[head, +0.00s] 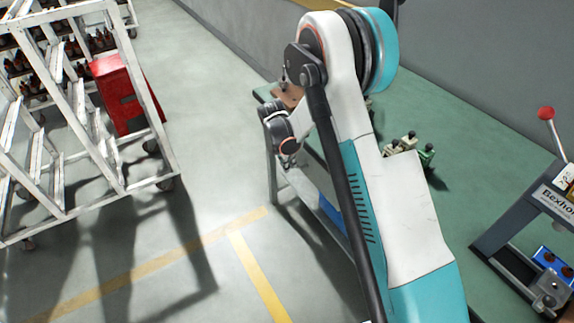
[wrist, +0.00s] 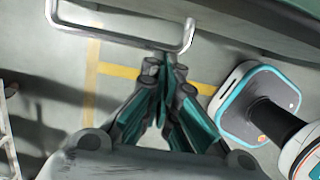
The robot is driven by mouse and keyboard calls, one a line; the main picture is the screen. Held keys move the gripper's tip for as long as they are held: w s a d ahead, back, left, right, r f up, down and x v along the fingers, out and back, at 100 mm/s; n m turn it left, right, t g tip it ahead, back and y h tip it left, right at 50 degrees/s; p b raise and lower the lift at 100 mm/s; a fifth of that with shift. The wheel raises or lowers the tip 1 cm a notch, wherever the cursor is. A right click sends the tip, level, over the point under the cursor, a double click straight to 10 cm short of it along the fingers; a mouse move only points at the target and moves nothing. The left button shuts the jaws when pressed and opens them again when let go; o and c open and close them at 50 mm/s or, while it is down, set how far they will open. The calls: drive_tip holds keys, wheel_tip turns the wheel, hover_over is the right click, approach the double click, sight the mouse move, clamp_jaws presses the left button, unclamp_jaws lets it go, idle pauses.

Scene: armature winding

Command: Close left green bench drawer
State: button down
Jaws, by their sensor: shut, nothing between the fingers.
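In the wrist view, my gripper (wrist: 165,68) is shut and empty, its fingertips close together just below a pale metal bar handle (wrist: 188,36). I cannot tell whether the fingertips touch the handle. A dark green surface (wrist: 235,32) lies behind the handle along the top; it looks like the drawer front or bench edge, but I cannot tell which. In the head view, the green bench (head: 470,160) runs along the wall, and my arm crosses in front of it. The arm hides most of the bench's front, so how far the left drawer stands out is unclear there.
A white metal rack (head: 75,120) on wheels with a red box (head: 122,92) stands at the left. Clear floor with yellow lines (head: 258,275) lies between rack and bench. A grey machine with a red-knobbed lever (head: 545,113) and small green fixtures (head: 426,155) sit on the bench.

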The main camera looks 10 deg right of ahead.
drive_tip(key=s+a+r+p, duration=0.2)
drive_tip(key=a+r+p, duration=0.3)
drive_tip(key=r, duration=0.6)
drive_tip(key=s+d+r+m+t+b, duration=0.15)
drive_tip(key=s+r+m, duration=0.35)
drive_tip(key=r, duration=0.7)
drive_tip(key=s+d+r+m+t+y, duration=0.25)
drive_tip(key=s+r+m, duration=0.35)
drive_tip(key=s+r, duration=0.3)
drive_tip(key=s+d+r+m+t, duration=0.2)
drive_tip(key=s+m, duration=0.8)
drive_tip(key=s, duration=0.7)
drive_tip(key=shift+s+d+m, duration=0.15)
drive_tip(key=shift+s+m, duration=0.25)
